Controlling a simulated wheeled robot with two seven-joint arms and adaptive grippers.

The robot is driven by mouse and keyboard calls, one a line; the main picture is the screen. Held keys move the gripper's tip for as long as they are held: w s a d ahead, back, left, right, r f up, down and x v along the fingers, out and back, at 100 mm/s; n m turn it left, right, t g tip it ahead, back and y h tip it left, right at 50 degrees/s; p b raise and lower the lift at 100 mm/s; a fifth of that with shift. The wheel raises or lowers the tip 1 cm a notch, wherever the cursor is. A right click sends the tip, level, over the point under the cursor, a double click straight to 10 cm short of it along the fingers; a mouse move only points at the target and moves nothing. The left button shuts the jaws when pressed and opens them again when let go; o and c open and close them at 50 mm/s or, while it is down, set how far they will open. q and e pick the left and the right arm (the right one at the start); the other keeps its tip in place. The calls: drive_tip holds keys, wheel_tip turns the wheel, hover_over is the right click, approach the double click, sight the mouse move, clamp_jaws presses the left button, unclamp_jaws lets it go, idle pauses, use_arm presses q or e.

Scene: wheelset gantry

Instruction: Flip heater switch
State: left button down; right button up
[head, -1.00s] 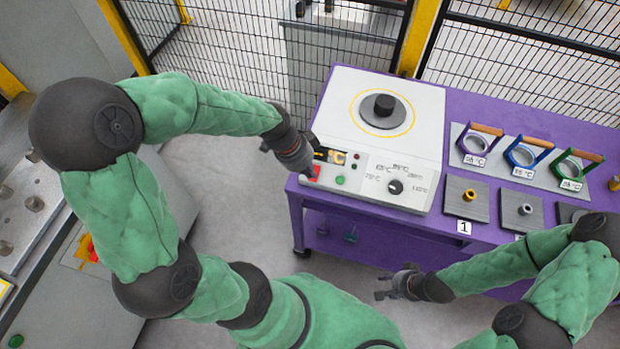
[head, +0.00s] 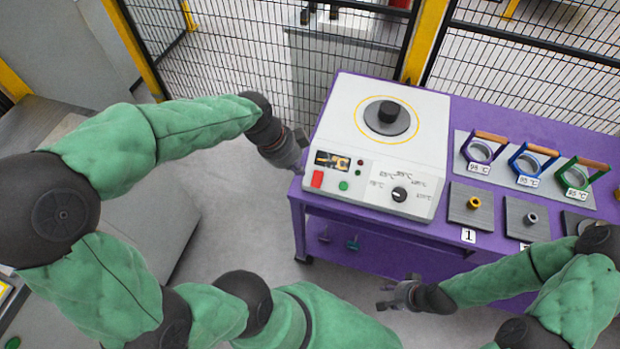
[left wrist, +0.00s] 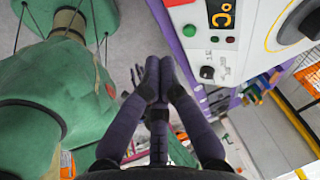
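The white heater (head: 350,125) stands on the purple table, with a round dark plate on top. Its red switch (head: 317,179) is at the left of the front panel, below a dark display (head: 332,160) with yellow characters. In the left wrist view the red switch (left wrist: 178,2) is cut by the top edge, left of the lit display (left wrist: 221,15). My left gripper (head: 299,159) is just left of the panel, apart from the switch. Its fingers (left wrist: 158,68) are together and empty. My right gripper (head: 382,297) is open and empty in front of the table.
A green button (head: 343,186) and a black knob (head: 399,194) share the panel. Three handled rings (head: 533,158) and metal blocks (head: 472,204) occupy the right of the purple table (head: 450,107). A mesh fence (head: 540,70) stands behind. Floor left of the table is clear.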

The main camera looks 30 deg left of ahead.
use_arm(q)
drive_tip(key=b, duration=0.4)
approach(317, 187)
drive_tip(key=x, duration=0.3)
drive_tip(key=s+x, duration=0.1)
drive_tip(key=x, duration=0.1)
drive_tip(key=shift+w+d+f, duration=0.1)
drive_tip(key=shift+d+f, duration=0.05)
drive_tip(key=shift+d, duration=0.3)
drive_tip(key=shift+w+a+f, duration=0.15)
drive_tip(key=shift+w+f, duration=0.35)
drive_tip(key=shift+f, duration=0.1)
drive_tip(key=f+b, duration=0.1)
drive_tip(key=b, duration=0.2)
drive_tip(key=shift+t, duration=0.4)
drive_tip(key=shift+r, duration=0.2)
drive_tip(key=shift+w+p, duration=0.1)
drive_tip(key=shift+p, duration=0.2)
drive_tip(key=shift+r, duration=0.1)
